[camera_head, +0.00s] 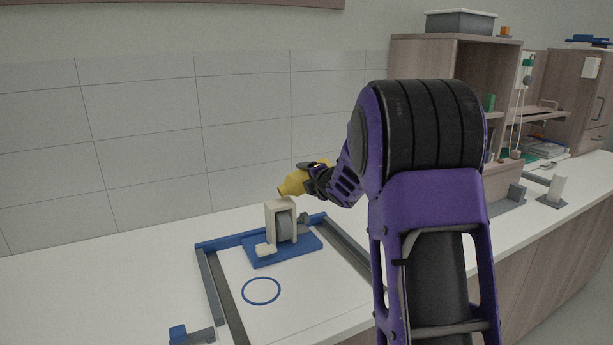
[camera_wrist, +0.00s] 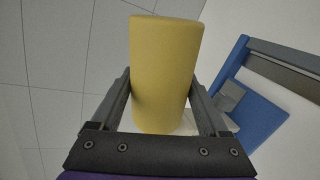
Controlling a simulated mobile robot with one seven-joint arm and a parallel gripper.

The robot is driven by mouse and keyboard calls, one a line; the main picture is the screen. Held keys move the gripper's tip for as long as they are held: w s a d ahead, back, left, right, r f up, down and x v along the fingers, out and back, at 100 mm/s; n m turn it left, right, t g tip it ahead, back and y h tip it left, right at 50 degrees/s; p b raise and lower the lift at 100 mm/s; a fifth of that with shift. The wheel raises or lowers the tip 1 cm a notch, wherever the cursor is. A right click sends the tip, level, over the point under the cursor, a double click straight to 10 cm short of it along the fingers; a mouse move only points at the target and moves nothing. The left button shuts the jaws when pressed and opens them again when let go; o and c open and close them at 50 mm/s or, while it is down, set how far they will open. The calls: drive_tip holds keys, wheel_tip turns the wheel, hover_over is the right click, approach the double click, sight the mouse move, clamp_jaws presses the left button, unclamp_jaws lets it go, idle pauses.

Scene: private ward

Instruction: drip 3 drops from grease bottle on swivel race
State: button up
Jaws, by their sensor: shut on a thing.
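The yellow grease bottle (camera_head: 294,183) is held tilted in my gripper (camera_head: 318,178), its narrow end pointing down to the left. It sits just above the top of a cream caster-like fork with a grey wheel (camera_head: 285,228). In the wrist view the bottle (camera_wrist: 166,70) fills the space between the two fingers of my gripper (camera_wrist: 163,105), which are shut on it. The swivel race is at or near the top of the cream fork (camera_head: 270,211), but I cannot make it out clearly. No drop shows.
The fork stands on a blue base plate (camera_head: 262,259) inside a blue and grey frame (camera_head: 222,286) on the white counter. A blue ring (camera_head: 261,291) lies in front. A tiled wall is behind. Wooden shelves (camera_head: 425,60) stand at the right. The counter's left is clear.

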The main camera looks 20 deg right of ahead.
drive_tip(key=shift+a+f+b, duration=0.1)
drive_tip(key=shift+a+b, duration=0.05)
drive_tip(key=shift+b, duration=0.55)
drive_tip(key=shift+r+n+p, duration=0.3)
drive_tip(key=shift+r+p, duration=0.1)
drive_tip(key=shift+r, duration=0.1)
drive_tip(key=shift+f+h+b, duration=0.2)
drive_tip(key=shift+h+b, duration=0.1)
drive_tip(key=shift+b, duration=0.3)
drive_tip(key=n+b, duration=0.1)
drive_tip(key=b, duration=0.2)
drive_tip(key=shift+a+r, duration=0.25)
drive_tip(key=shift+a, duration=0.15)
drive_tip(key=shift+a+r+n+t+h+b, duration=0.15)
drive_tip(key=shift+r+n+t+h+b, duration=0.2)
drive_tip(key=shift+r, duration=0.2)
drive_tip(key=shift+s+r+n+p, duration=0.1)
drive_tip(key=shift+r+n+p, duration=0.2)
drive_tip(key=shift+r+n, duration=0.1)
drive_tip(key=shift+p, duration=0.3)
